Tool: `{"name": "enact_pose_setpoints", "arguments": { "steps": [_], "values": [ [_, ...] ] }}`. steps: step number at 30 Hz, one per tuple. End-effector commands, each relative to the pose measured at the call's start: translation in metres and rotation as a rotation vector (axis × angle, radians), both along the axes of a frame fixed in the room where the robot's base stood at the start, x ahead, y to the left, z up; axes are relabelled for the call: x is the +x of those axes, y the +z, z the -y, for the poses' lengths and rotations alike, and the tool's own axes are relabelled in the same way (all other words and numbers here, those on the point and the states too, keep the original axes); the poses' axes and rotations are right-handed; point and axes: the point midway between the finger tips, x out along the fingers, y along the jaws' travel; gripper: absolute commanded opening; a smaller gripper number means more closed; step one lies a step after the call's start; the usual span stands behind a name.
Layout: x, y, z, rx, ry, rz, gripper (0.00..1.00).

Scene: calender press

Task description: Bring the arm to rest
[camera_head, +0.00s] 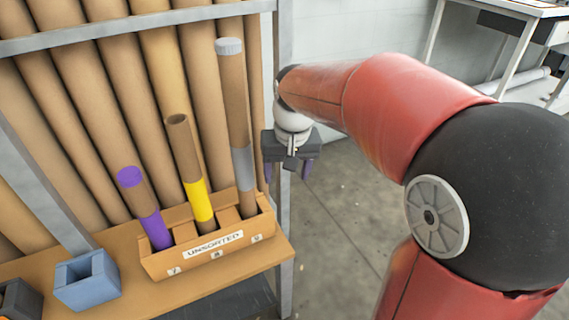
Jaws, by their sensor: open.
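My red arm (395,95) reaches in from the right and bends down at its far end. My gripper (287,170) hangs past the right side of the rack, pointing down with its two dark purple fingers apart. It is open and nothing shows between the fingers. It is above and right of the box labelled UNSORTED (215,240), apart from it, and close to the rack's grey post in the picture.
The box holds a purple-banded tube (155,230), a yellow-banded tube (198,200) and a taller grey-banded tube (243,165). A blue square holder (87,280) stands left on the shelf (205,290). Large brown rolls lean behind. The floor (340,215) right of the rack is clear.

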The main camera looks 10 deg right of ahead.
Motion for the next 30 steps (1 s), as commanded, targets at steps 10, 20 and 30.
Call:
{"name": "enact_pose_setpoints", "arguments": {
  "steps": [10,20,30],
  "values": [
    [-0.026,0.014,0.013,0.026,-0.005,0.050,0.64],
    [-0.134,0.031,0.043,0.014,-0.006,0.267,0.64],
    [-0.178,0.019,0.051,-0.057,-0.012,0.367,0.64]
  ]
}}
